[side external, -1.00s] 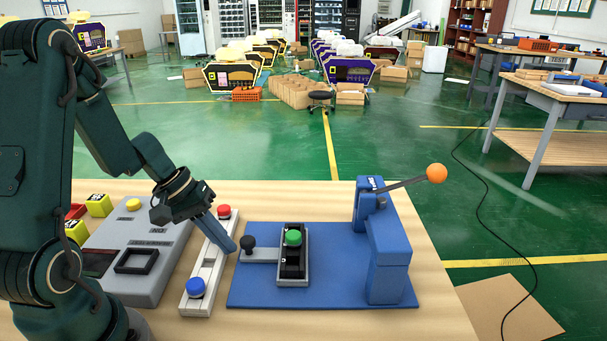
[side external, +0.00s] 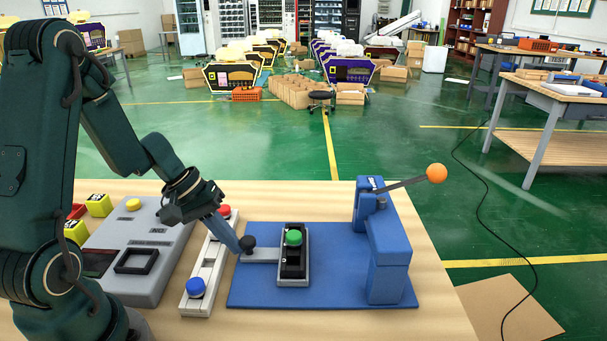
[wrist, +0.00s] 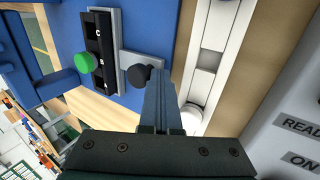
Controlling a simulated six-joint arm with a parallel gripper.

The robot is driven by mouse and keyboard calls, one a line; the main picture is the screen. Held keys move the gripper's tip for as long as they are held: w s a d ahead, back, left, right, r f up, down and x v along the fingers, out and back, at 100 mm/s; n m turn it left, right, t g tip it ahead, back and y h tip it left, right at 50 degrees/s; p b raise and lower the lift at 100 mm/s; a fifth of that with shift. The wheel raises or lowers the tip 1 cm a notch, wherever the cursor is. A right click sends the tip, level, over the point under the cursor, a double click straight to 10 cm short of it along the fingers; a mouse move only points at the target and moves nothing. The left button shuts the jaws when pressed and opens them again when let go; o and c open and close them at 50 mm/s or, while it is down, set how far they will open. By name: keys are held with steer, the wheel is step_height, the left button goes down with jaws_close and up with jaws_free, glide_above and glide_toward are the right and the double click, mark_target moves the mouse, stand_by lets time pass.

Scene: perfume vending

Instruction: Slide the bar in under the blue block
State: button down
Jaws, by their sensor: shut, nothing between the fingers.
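The grey bar (side external: 262,255) lies flat on the blue base plate, with a black knob (side external: 248,242) at its left end. At its right end is a grey carriage with a black lettered holder and a green knob (side external: 293,237). The blue block (side external: 388,255) stands to the right with a gap between, and carries a lever with an orange ball (side external: 436,173). My gripper (side external: 242,244) is shut and empty, its fingertips at the left side of the black knob. In the wrist view the fingers (wrist: 158,85) are beside the knob (wrist: 139,74); whether they touch is unclear.
A white rail (side external: 210,262) with red and blue knobs lies left of the plate. A grey panel box (side external: 150,235) and yellow cubes (side external: 98,205) are farther left. The blue plate (side external: 335,270) is clear between carriage and block.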

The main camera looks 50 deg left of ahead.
mark_target(246, 240)
steer(key=shift+w+d, duration=1.05)
steer(key=shift+w+d, duration=3.25)
